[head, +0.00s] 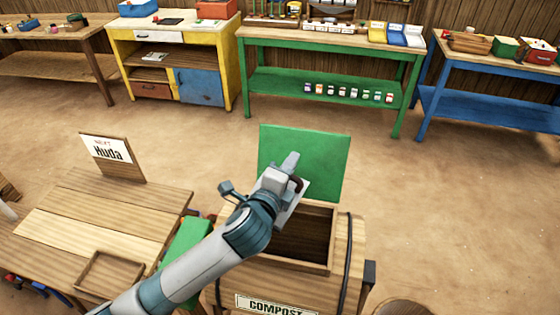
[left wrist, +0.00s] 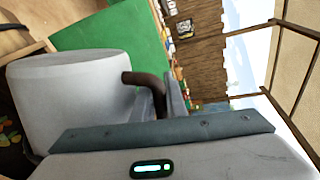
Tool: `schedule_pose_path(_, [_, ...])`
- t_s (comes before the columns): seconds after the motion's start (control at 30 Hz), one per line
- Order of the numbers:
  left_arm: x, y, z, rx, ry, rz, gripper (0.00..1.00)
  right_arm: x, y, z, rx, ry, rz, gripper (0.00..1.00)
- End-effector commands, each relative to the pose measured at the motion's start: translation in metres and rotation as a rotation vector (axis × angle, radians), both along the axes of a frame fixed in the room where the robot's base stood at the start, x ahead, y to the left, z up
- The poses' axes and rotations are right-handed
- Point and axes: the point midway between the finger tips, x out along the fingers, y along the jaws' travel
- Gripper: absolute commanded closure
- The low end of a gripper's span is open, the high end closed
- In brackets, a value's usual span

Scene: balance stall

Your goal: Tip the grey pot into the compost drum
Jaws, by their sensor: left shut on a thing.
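The compost drum (head: 340,262) is a wooden barrel marked COMPOST, with its hatch open and a green lid (head: 325,160) standing up behind. My left gripper (head: 289,165) is over the hatch, shut on the brown handle of the grey pot (head: 302,196). The arm hides most of the pot in the head view. In the left wrist view the pot (left wrist: 70,95) lies on its side relative to the room, and its inside is not visible. Colourful scraps (left wrist: 10,132) show in a dark area below it. My right gripper is not in view.
Workbenches line the back wall. The floor right of the drum is mostly clear.

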Motion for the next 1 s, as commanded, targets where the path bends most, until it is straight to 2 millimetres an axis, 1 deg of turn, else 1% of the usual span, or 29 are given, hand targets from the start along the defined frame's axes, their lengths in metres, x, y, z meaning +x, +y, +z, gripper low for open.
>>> schedule_pose_path(0.13, [-0.007, -0.013, 0.001, 0.055, -0.036, -0.002, 1.0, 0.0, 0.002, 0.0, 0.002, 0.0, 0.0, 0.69])
schedule_pose_path(0.4, [-0.015, -0.027, 0.001, 0.126, -0.077, -0.001, 1.0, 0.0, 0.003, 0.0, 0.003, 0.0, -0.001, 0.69])
schedule_pose_path(1.0, [-0.017, -0.029, 0.0, 0.143, -0.086, 0.0, 1.0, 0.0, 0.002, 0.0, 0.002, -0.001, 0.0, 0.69])
